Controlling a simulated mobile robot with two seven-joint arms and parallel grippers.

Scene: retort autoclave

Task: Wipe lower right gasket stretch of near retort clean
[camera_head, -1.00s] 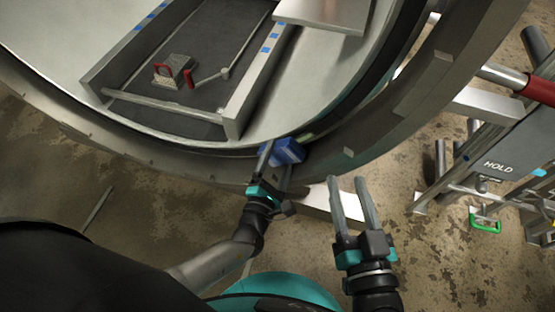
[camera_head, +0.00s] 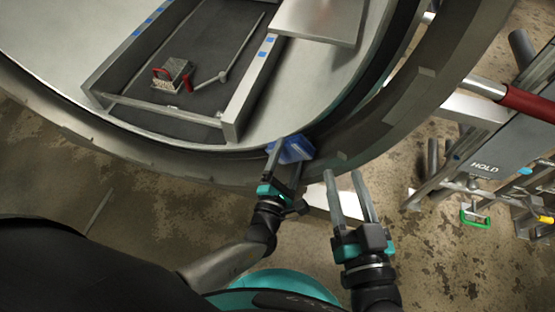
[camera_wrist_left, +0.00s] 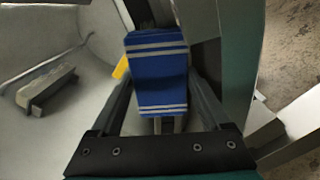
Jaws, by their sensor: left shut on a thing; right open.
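The near retort (camera_head: 150,168) is a large round steel vessel with its mouth open toward me. My left gripper (camera_head: 286,164) is shut on a blue cloth (camera_head: 297,148) at the lower right of the retort's rim. In the left wrist view the blue cloth (camera_wrist_left: 157,72) with pale stripes sits between the fingers and covers part of the dark gasket channel (camera_wrist_left: 207,58). The gasket (camera_head: 345,118) shows as a dark band inside the rim. I cannot tell how clean the covered stretch is. My right gripper (camera_head: 348,196) is open and empty, below the rim.
Inside the retort is a tray frame (camera_head: 232,118) with a red-handled block (camera_head: 172,76) and a small rod. A grey panel marked HOLD (camera_head: 485,167) with pipes and a green-handled part (camera_head: 475,218) stands at right. Stained floor (camera_head: 60,190) lies open at left.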

